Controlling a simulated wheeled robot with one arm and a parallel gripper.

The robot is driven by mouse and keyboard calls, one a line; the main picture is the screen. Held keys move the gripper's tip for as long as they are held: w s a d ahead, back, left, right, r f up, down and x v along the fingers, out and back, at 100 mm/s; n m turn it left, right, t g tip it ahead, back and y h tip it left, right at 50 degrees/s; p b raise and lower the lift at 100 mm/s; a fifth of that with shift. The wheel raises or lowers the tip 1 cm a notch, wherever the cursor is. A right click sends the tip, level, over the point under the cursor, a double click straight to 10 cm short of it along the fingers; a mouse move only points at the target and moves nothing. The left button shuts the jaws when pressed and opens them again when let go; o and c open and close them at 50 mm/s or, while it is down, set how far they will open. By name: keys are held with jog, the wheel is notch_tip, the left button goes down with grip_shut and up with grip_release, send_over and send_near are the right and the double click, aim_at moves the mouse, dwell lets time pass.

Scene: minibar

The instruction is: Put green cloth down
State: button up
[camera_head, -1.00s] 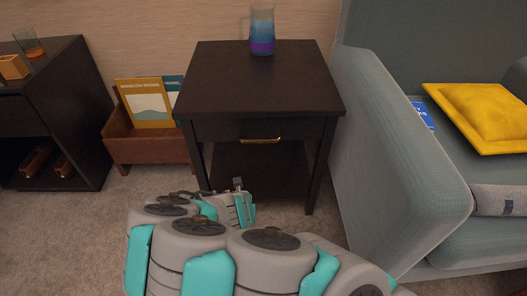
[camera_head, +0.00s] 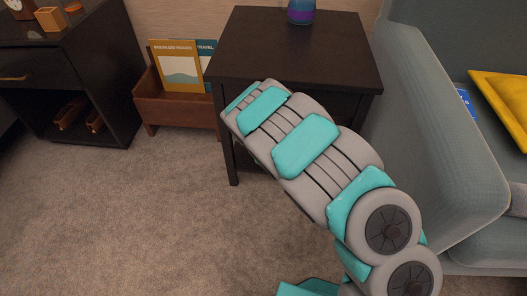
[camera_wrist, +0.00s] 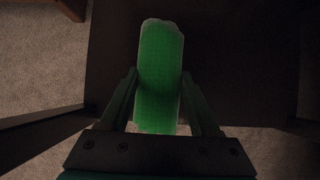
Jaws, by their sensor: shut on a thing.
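In the wrist view, a bright green cloth (camera_wrist: 160,45) is held as a narrow upright bundle with a pale, ragged top edge. My gripper (camera_wrist: 159,76) is shut on it, one finger on each side. Behind the cloth is a dark surface, in shadow, which seems to be part of the dark side table. In the head view, my arm reaches to the front of the dark side table (camera_head: 290,50). My gripper and the cloth are hidden behind the arm there.
A blue and purple glass (camera_head: 301,12) stands at the tabletop's back edge. A wooden magazine rack (camera_head: 180,105) is left of the table, and a grey-green armchair (camera_head: 440,150) is close on the right. Open carpet (camera_head: 130,220) lies in front.

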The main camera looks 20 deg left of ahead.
jog(key=shift+w+a+f, duration=0.1)
jog(key=shift+w, duration=0.05)
notch_tip(320, 180, down, 4)
jog(key=shift+r+b, duration=0.2)
jog(key=shift+b, duration=0.65)
jog(key=shift+r, duration=0.1)
jog(key=o, duration=1.3)
